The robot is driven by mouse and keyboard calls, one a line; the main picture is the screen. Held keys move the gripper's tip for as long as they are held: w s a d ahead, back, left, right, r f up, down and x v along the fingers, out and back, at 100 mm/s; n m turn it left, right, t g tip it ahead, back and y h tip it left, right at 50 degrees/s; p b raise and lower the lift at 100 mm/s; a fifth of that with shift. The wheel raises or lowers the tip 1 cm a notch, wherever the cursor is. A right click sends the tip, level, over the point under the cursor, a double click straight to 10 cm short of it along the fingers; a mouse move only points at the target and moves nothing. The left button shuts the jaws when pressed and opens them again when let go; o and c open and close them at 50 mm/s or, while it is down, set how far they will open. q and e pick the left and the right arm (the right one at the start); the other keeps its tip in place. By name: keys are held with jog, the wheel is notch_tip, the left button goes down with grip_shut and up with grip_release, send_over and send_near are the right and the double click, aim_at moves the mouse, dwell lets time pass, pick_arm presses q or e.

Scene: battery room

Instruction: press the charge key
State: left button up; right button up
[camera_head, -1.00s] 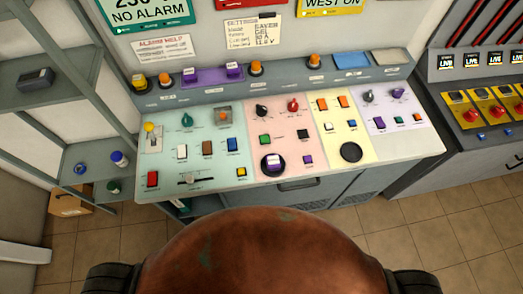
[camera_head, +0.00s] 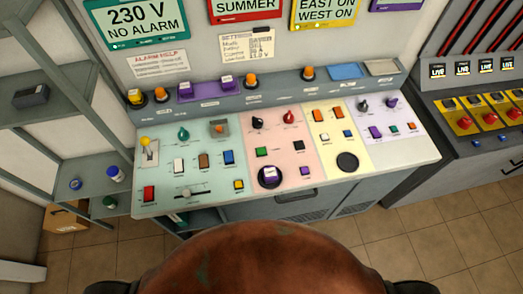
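A control desk (camera_head: 400,165) with coloured panels stands in front of me in the head view. Its key labels are too small to read, so I cannot tell which one is the charge key. The green panel (camera_head: 150,185) has a red key (camera_head: 149,194), a white key (camera_head: 178,165), a brown key (camera_head: 203,161), a blue key (camera_head: 228,157) and a yellow key (camera_head: 238,185). The pink panel has a green key (camera_head: 261,152), a black key (camera_head: 299,145) and a purple key (camera_head: 305,171). Neither gripper is in view.
Knobs, a slider (camera_head: 187,194) and two dark round pads sit among the keys; a purple-white piece (camera_head: 269,174) is on the left pad. Shelves (camera_head: 70,125) stand left, and a second desk (camera_head: 480,130) with red buttons stands right. Tiled floor lies in front.

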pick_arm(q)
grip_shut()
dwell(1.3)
